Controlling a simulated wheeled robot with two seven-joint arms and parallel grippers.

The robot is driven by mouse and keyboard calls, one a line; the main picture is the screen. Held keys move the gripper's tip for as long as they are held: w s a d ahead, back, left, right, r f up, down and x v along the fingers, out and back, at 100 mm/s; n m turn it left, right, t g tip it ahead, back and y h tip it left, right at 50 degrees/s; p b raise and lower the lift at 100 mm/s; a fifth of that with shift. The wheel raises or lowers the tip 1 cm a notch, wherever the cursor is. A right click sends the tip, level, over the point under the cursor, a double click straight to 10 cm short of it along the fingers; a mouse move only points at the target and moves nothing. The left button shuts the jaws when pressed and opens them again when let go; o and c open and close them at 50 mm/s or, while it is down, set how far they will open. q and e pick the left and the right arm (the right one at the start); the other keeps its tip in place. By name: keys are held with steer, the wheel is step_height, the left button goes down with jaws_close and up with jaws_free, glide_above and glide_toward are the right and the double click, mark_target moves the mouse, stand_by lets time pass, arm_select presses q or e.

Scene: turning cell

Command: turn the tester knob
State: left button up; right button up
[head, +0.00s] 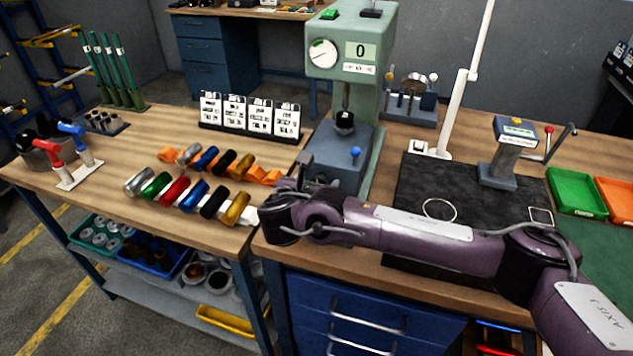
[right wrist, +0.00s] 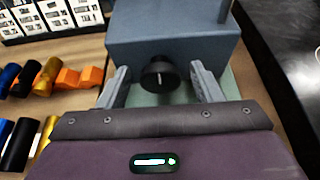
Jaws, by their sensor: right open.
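The tester (head: 341,60) is a pale green machine with a dial and a display reading 0, standing on a blue-grey base (head: 340,150). Its knob (right wrist: 159,76) is black with a white mark pointing roughly upright, on the front of the base in the right wrist view. My right gripper (head: 306,181) is at the front of the base. In the right wrist view its two fingers (right wrist: 161,76) are open, one on each side of the knob, with a gap on both sides. In the head view the gripper and arm hide the knob. My left gripper is not in view.
Coloured cylinders (head: 191,190) lie in rows on the bench to the left, close to the gripper. White cards (head: 248,115) stand behind them. A black mat (head: 440,185) is on the right, with a small grey press (head: 503,152) on it.

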steer(key=c, duration=0.9)
steer(key=shift+f+b, duration=0.2)
steer(key=shift+b, duration=0.5)
steer(key=shift+c, duration=0.2)
steer(key=m+b, duration=0.1)
steer(key=b, duration=0.1)
steer(key=m+y+b, duration=0.1)
steer(key=b, duration=0.2)
steer(key=m+y+b, duration=0.1)
steer(key=b, duration=0.1)
steer(key=shift+d+f+m+t+b, duration=0.2)
steer(key=shift+d+m+t+b, duration=0.1)
steer(key=shift+t+b, duration=0.1)
steer(key=shift+s+r+m+y+b, duration=0.1)
steer(key=shift+m+y+b, duration=0.3)
steer(key=shift+b, duration=0.3)
steer(key=shift+t+b, duration=0.3)
steer(key=shift+b, duration=0.1)
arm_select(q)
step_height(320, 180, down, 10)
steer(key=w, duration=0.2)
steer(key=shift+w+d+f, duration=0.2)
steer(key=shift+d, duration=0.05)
arm_select(e)
steer(key=shift+r, duration=0.15)
steer(key=o, duration=0.9)
